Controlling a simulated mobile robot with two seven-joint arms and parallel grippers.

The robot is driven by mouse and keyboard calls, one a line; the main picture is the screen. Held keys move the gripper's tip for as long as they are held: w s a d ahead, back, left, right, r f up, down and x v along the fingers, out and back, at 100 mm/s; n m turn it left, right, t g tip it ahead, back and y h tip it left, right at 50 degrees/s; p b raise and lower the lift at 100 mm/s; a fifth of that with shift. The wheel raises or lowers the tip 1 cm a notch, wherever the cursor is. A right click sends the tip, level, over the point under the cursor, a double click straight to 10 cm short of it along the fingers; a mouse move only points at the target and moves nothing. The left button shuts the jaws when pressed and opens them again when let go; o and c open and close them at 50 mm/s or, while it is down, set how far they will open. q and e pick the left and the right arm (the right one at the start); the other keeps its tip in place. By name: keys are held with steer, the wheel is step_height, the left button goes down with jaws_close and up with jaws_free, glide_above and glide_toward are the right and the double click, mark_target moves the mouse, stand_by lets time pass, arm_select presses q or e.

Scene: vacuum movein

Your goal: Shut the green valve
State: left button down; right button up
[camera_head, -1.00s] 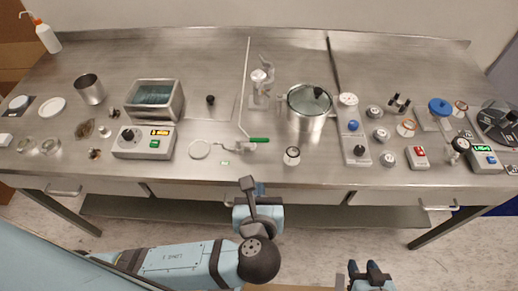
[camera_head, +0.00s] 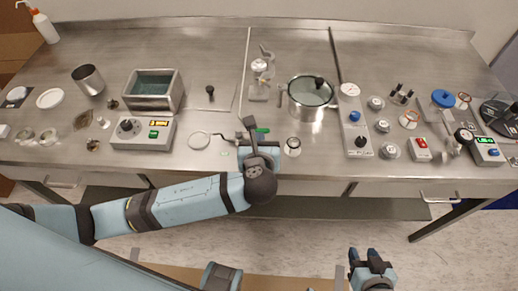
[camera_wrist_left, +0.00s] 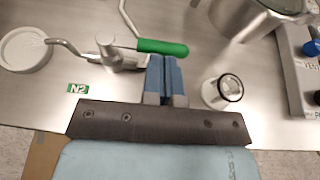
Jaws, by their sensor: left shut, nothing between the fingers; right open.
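The green valve handle (camera_wrist_left: 162,47) lies to the right of the metal valve body (camera_wrist_left: 122,58) in the left wrist view, pointing right. In the head view only a small green part of the handle (camera_head: 263,131) shows past my arm. A green "N2" label (camera_wrist_left: 78,88) is on the bench by the valve. My left gripper (camera_wrist_left: 163,62) is shut and empty, its blue fingertips just in front of the handle; I cannot tell if they touch it. My right gripper (camera_head: 366,256) is open and empty, low in front of the bench.
A small clear jar (camera_wrist_left: 222,92) stands just right of my left fingers. A lidded steel pot (camera_head: 308,100) stands behind it. A white shallow dish (camera_wrist_left: 25,50) lies left of the valve. A control box (camera_head: 142,133) is further left. A thin pipe (camera_wrist_left: 127,18) rises behind the valve.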

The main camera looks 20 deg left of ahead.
stand_by(0.4)
arm_select(q)
steer(key=shift+w+r+y+p, duration=0.2)
steer(key=shift+y+p, duration=0.1)
steer(key=shift+p, duration=0.3)
steer(key=shift+f+n, duration=0.1)
steer(key=shift+n, duration=0.3)
